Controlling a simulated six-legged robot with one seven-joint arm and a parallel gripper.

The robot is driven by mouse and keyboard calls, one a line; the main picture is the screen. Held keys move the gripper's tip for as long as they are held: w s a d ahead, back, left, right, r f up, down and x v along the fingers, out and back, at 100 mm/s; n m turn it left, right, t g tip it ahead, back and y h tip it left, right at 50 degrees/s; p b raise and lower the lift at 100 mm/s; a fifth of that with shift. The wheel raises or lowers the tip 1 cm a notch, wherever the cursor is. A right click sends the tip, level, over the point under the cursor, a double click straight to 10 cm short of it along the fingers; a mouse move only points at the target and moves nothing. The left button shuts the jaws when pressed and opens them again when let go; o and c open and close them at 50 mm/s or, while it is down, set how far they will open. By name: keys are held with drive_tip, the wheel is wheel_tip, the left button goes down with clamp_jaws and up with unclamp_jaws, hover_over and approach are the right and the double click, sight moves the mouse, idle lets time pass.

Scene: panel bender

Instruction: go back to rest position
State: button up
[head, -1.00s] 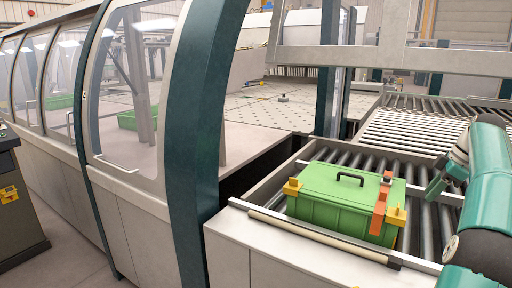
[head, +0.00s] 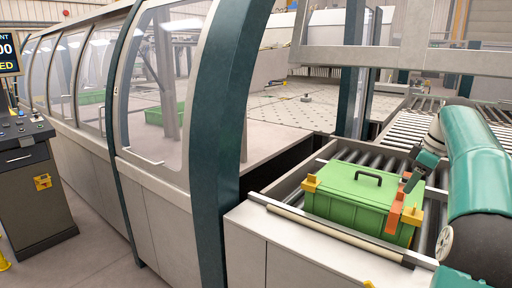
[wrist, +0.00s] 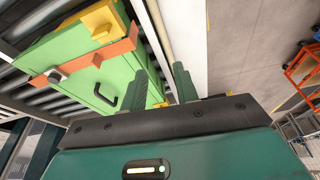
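My gripper (head: 409,184) hangs at the right end of a green toolbox (head: 345,190) in the head view, close to its orange strap (head: 395,208). In the wrist view my gripper (wrist: 162,85) has its two dark green fingers apart with nothing held between them. The toolbox (wrist: 85,65) lies beyond and to the left of the fingers there, with its black handle, orange strap and yellow corner pieces showing. It sits closed on the roller conveyor (head: 335,152). I cannot tell whether a finger touches it.
A panel bender with curved glass doors and a dark green frame (head: 228,140) fills the left and middle. A control console (head: 35,185) stands at the far left. An orange cart (wrist: 303,65) shows at the right in the wrist view, with open floor (wrist: 245,50) before it.

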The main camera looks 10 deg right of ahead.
drive_tip(key=s+a+m+h, duration=0.2)
drive_tip(key=s+a+m, duration=0.1)
drive_tip(key=a, duration=2.5)
drive_tip(key=s+a+f+m+t, duration=0.2)
drive_tip(key=s+a+f+m, duration=0.1)
drive_tip(key=s+a+f, duration=0.9)
drive_tip(key=s+a, duration=0.1)
drive_tip(key=s, duration=0.2)
drive_tip(key=shift+s+a+m+t, duration=0.25)
drive_tip(key=shift+s+m+t, duration=0.05)
drive_tip(key=shift+t, duration=0.1)
